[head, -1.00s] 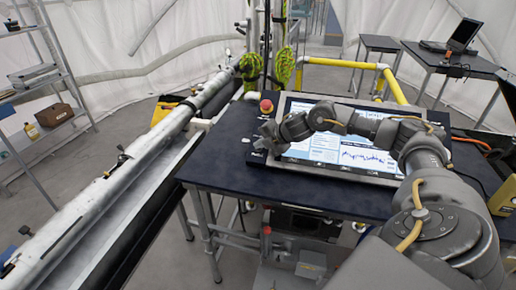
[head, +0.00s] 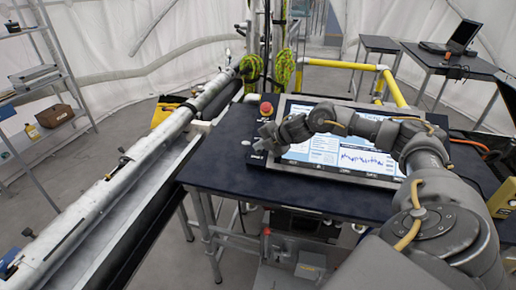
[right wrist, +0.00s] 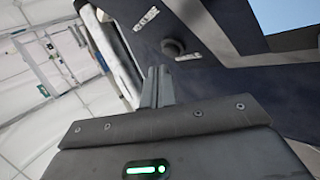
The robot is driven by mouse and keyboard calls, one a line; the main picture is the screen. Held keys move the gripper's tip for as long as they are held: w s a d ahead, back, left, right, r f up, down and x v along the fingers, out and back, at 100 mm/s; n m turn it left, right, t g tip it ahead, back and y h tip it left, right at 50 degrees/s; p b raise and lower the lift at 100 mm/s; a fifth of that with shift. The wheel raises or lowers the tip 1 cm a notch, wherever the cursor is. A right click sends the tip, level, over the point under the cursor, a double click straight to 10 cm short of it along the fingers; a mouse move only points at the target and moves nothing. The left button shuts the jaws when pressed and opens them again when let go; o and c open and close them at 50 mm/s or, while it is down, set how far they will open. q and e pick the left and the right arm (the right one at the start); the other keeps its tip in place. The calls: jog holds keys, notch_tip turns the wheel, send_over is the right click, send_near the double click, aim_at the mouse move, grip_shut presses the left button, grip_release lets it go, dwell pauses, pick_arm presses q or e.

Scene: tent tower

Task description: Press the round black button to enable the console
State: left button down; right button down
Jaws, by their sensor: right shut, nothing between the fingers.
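The round black button (right wrist: 172,47) shows in the right wrist view on a dark panel, between two small white labels. My right gripper (right wrist: 158,88) is shut and empty, its fingertips pointing at the panel a little below and left of the button in that view. I cannot tell whether they touch the panel. In the head view the right gripper (head: 268,133) is over the left end of the console (head: 258,159), below the red knob (head: 266,108). The button cannot be made out there. The console's screen (head: 350,160) is lit. My left gripper is out of view.
The console lies on a dark table (head: 230,178). A long white tube (head: 105,190) runs along the left. Yellow rails (head: 395,88) stand behind, and a table with a laptop (head: 455,42) is at the back right. Free tabletop lies in front of the console.

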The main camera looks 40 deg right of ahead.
jog(key=shift+s+a+r+p, duration=0.15)
jog(key=shift+a+r+p, duration=0.05)
jog(key=shift+r+p, duration=0.4)
jog(key=a+r+p, duration=0.1)
jog(key=s+a+r+p, duration=0.1)
jog(key=r+p, duration=0.1)
jog(key=shift+s, duration=0.2)
jog(key=shift+f, duration=0.1)
dwell(0.5)
